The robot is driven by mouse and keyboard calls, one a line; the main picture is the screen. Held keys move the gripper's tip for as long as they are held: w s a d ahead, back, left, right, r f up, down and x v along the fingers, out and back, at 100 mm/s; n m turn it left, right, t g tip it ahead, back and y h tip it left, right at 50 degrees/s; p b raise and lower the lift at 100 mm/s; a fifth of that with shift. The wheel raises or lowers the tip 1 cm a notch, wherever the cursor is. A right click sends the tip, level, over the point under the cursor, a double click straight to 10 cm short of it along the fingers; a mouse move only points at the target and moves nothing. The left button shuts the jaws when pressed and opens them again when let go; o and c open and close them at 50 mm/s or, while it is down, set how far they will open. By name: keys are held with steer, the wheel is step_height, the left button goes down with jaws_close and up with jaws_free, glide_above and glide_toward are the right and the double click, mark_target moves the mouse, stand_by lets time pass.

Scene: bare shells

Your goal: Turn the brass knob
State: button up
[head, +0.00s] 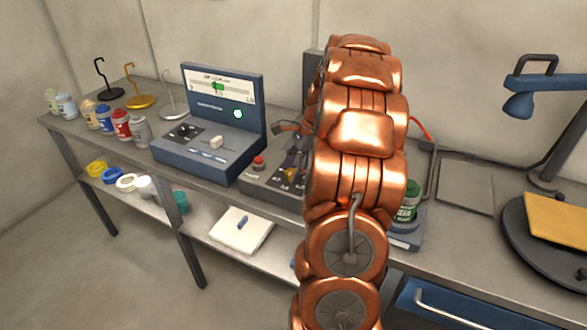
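A small brass-coloured knob (290,173) is on the sloped face of a grey control box (262,182) on the bench. A red button (258,163) is to its left on the same box. My copper arm crosses in front of the box's right part and hides it. Dark parts that look like my gripper (287,127) show just left of the arm, above and behind the knob. The fingertips are too small and hidden to tell whether they are open or shut, or whether they touch the knob.
A blue-grey console (208,150) with a lit display stands left of the box. Bottles (122,125) and hook stands (140,99) are further left. A green-labelled can (409,202) is right of my arm. A blue lamp (519,105) stands at the far right.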

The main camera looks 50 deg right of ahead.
steer(key=v, duration=1.2)
stand_by(0.7)
steer(key=s+a+n+g+h, duration=0.1)
steer(key=s+a+n+g, duration=0.2)
steer(key=a+n, duration=1.5)
steer(key=s+a+f+n+h, duration=0.1)
steer(key=s+a+f, duration=0.3)
steer(key=s+a, duration=0.5)
steer(key=s+a+f+n+g+h, duration=0.1)
steer(key=s+a+f+n, duration=0.3)
steer(key=s+a, duration=0.5)
steer(key=shift+s+a+n+h, duration=0.2)
steer(key=shift+a+n+h, duration=0.1)
steer(key=shift+a+h, duration=0.2)
